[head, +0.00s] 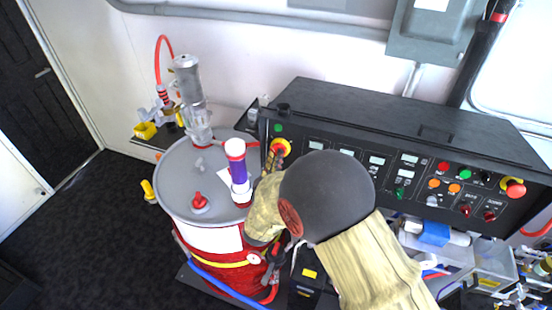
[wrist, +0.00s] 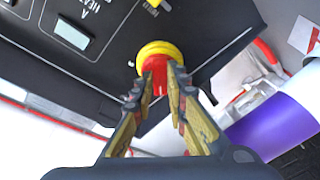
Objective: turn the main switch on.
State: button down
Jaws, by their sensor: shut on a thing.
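The main switch is a red knob on a round yellow base, at the left end of the black control panel. In the head view the switch (head: 281,146) shows just past my gripper (head: 276,158), partly covered by it. In the wrist view the red knob of the switch (wrist: 155,66) sits between the fingertips of my gripper (wrist: 157,83). The fingers are shut on the red knob from both sides. The yellow base shows above the fingers. My arm hides part of the panel in the head view.
The black control panel (head: 390,115) carries displays, coloured buttons and a red emergency knob (head: 515,188) at right. A grey-topped red drum (head: 200,165) with a purple-and-white cylinder (head: 237,170) stands close left of my gripper. Open dark floor (head: 90,230) lies further left.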

jog(key=shift+f+b, duration=0.15)
jog(key=shift+b, duration=0.3)
jog(key=m+h+b, duration=0.2)
jog(key=m+b, duration=0.3)
jog(key=m, duration=0.2)
jog(key=m+g+h+b, duration=0.1)
jog(key=m+h+b, duration=0.1)
jog(key=m+b, duration=0.3)
jog(key=a+m+g+h+b, duration=0.1)
jog(key=m+b, duration=0.4)
jog(key=m, duration=0.4)
jog(key=shift+w+h, duration=0.15)
jog(key=shift+h, duration=0.25)
jog(key=shift+m, duration=0.4)
jog(key=c, duration=1.8)
grip_release()
jog(key=shift+o, duration=0.2)
jog(key=shift+a, duration=0.1)
